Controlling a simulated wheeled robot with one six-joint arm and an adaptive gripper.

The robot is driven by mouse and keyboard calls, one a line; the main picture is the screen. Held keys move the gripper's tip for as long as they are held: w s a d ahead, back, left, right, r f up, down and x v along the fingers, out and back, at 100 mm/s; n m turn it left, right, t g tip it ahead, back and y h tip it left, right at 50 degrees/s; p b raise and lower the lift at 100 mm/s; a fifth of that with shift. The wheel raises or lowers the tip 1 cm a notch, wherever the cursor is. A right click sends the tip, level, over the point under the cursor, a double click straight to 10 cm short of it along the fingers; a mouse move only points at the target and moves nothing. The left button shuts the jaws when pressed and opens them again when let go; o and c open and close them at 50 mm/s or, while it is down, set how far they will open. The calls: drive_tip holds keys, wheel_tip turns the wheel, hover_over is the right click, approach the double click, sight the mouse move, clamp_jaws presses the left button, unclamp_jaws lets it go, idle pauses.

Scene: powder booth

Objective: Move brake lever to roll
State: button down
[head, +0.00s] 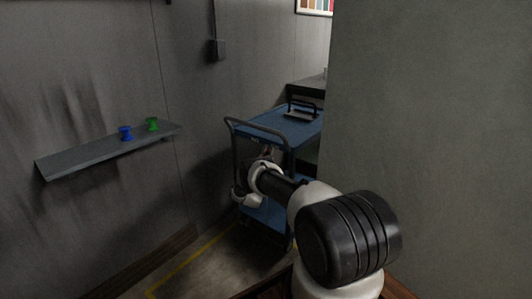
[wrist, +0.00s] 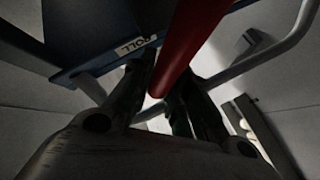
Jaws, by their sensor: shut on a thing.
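The brake lever (wrist: 183,45) is a red bar that comes down between my fingers in the wrist view. My gripper (wrist: 160,105) is shut on it. A white label reading "ROLL" (wrist: 131,46) is on the cart's blue edge, just left of the lever. In the head view the blue cart (head: 297,125) stands by the wall, and my arm reaches to its near end. The lever and my fingertips cannot be made out clearly there.
The cart's handle (head: 232,124) rises at its near left corner. A tool with a black handle (head: 301,111) lies on the cart top. A wall shelf (head: 95,153) at left holds a blue spool (head: 125,134) and a green spool (head: 152,124). A grey wall (head: 435,110) closes the right side.

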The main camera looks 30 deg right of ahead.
idle(0.4)
drive_tip(key=c, duration=1.3)
unclamp_jaws()
drive_tip(key=v, duration=1.2)
drive_tip(key=shift+f, duration=0.1)
